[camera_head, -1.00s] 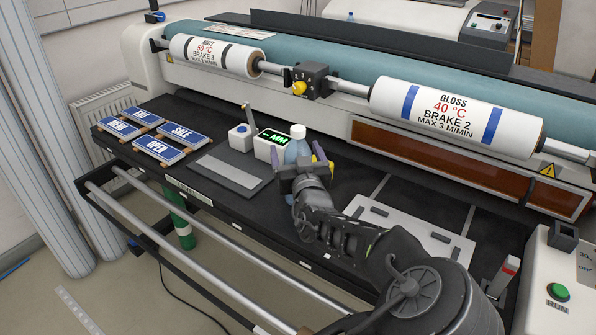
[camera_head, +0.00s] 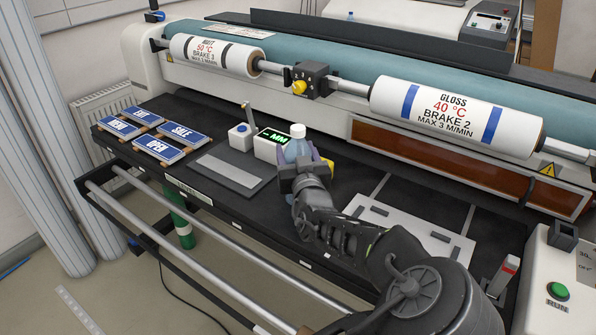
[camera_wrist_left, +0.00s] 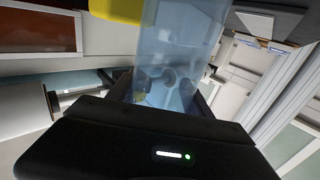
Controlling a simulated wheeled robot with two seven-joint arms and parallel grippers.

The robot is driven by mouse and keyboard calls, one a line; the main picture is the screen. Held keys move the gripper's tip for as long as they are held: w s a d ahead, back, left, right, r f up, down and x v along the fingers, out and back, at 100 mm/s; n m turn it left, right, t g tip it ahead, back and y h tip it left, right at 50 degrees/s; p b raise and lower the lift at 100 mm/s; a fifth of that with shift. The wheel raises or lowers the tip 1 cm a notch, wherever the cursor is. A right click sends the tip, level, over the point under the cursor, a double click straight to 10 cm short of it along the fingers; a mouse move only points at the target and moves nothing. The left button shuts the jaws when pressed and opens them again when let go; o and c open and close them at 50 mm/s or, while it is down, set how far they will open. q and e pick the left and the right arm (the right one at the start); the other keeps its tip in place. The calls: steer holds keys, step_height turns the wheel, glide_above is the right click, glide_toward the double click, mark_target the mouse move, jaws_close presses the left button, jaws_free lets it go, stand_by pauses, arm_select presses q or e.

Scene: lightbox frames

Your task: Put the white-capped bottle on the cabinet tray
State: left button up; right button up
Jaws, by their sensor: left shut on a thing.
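The white-capped bottle (camera_head: 298,133), with a pale blue see-through body, stands upright on the black bench in the head view. My left gripper (camera_head: 307,163) is shut on its body, and the purple-grey fingers sit on either side. The arm reaches it from the lower right. In the left wrist view the clear blue body of the bottle (camera_wrist_left: 178,55) fills the space in front of the gripper's palm. The bottle's base is hidden behind the gripper in the head view. I cannot make out a cabinet tray. My right gripper is not in view.
A white box with a green display (camera_head: 269,146) stands close left of the bottle, and a yellow object (camera_wrist_left: 115,10) is close to it. Blue signs (camera_head: 156,148) lie at the left. The laminator's rollers (camera_head: 455,115) rise behind. A pale plate (camera_head: 410,230) lies right.

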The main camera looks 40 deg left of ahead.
arm_select(q)
steer(key=c, duration=0.8)
step_height(320, 180, up, 10)
steer(key=shift+r+p, duration=0.1)
steer(key=shift+p, duration=0.4)
